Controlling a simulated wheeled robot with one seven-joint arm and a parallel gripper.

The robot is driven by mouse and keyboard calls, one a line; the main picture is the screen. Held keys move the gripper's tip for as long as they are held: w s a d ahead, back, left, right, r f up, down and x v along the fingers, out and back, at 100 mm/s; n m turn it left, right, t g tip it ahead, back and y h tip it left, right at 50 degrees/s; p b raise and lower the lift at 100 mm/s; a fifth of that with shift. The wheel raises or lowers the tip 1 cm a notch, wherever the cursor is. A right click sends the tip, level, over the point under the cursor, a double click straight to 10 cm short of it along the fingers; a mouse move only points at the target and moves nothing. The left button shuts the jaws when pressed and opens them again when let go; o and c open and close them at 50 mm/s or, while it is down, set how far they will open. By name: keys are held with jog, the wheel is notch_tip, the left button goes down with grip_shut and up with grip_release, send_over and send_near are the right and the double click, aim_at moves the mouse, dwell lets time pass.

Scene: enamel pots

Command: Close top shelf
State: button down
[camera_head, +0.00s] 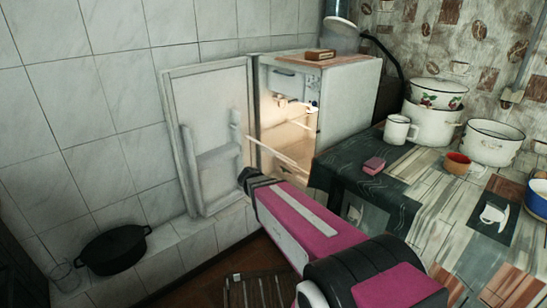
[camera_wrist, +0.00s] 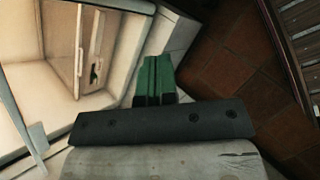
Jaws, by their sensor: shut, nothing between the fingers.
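The fridge (camera_head: 345,95) stands open at the back, its interior lit. Its white door (camera_head: 205,110) is swung out to the left, with racks on its inner side. At the top of the interior is a pale compartment (camera_head: 284,82) with a dark strip on its front; I cannot tell whether it is fully shut. My magenta arm reaches toward the lower part of the fridge opening. My gripper (camera_wrist: 154,62) shows in the wrist view with its green fingers together and empty. The lit fridge interior (camera_wrist: 45,65) lies left of the fingers in that view.
A table (camera_head: 400,195) with a white mug (camera_head: 400,130), enamel pots (camera_head: 434,125) and an orange cup (camera_head: 457,163) stands right of the fridge. A black pot (camera_head: 114,250) sits on the tiled ledge at left. Brown floor (camera_wrist: 235,65) shows right of my fingers.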

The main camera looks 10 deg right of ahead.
aim_at(304, 142)
jog(key=w+a+r+n+t+h, duration=0.7)
jog(key=w+a+r+n, duration=0.25)
jog(key=n, duration=0.25)
jog(key=x, duration=1.3)
jog(key=shift+w+a+f, duration=0.1)
jog(key=shift+w+a, duration=0.1)
jog(key=shift+w, duration=0.15)
jog(key=x, duration=2)
jog(key=shift+w+d, duration=0.15)
jog(key=shift+w, duration=0.15)
jog(key=shift+d, duration=0.1)
